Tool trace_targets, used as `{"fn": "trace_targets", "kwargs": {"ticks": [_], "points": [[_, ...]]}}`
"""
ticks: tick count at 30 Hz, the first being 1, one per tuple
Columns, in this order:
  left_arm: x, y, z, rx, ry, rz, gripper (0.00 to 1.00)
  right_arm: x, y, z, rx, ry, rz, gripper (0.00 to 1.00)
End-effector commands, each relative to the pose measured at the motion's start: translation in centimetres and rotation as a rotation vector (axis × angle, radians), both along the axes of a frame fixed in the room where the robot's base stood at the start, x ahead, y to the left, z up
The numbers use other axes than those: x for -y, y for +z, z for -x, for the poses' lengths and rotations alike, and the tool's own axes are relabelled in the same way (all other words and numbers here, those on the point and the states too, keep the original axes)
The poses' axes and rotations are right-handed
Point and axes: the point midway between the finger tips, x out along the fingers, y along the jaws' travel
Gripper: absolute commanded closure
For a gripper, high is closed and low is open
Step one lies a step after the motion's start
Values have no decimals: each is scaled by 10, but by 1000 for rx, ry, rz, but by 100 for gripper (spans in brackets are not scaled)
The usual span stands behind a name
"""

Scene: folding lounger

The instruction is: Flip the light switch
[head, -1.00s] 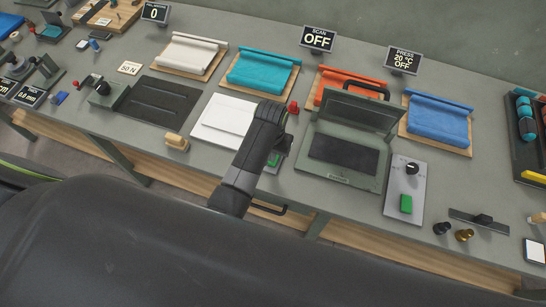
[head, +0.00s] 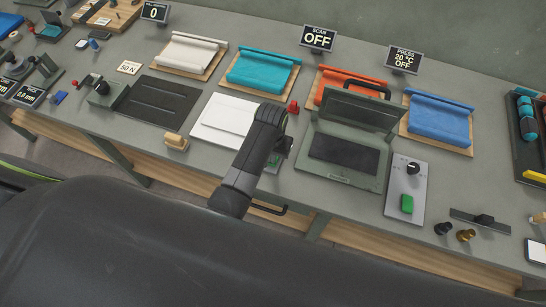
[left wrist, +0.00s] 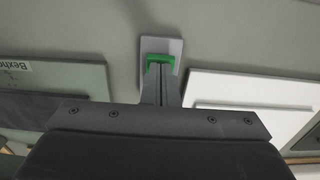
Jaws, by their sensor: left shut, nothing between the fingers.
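A green rocker switch (left wrist: 160,58) on a small light grey plate (left wrist: 176,45) lies straight ahead in the left wrist view. In the head view only a sliver of the green shows beside my arm. My left gripper (left wrist: 160,70) is shut and empty, its fingertips overlapping the switch; I cannot tell if they touch it. In the head view my left gripper (head: 284,147) is over the bench, between the white flat panel (head: 227,120) and the open dark green case (head: 343,155). The scan display (head: 318,38) reads OFF. My right gripper is not in view.
A red button (head: 293,107) stands behind my gripper. Rolled cloths on boards line the back. A wooden block (head: 177,142) lies at the front edge.

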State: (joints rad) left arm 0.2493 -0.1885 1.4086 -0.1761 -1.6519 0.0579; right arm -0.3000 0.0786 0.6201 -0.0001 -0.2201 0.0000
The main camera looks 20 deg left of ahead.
Motion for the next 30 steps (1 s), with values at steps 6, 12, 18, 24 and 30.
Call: {"fn": "trace_targets", "kwargs": {"ticks": [6, 12, 18, 24, 30], "points": [[0, -4, 0, -1, 0, 0, 100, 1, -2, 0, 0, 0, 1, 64], [0, -7, 0, -2, 0, 0, 100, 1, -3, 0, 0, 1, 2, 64], [0, 2, 0, -1, 0, 0, 100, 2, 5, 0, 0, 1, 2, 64], [0, 19, 0, 0, 0, 0, 100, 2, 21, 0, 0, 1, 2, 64], [0, 31, 0, 2, 0, 0, 100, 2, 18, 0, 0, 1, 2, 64]]}}
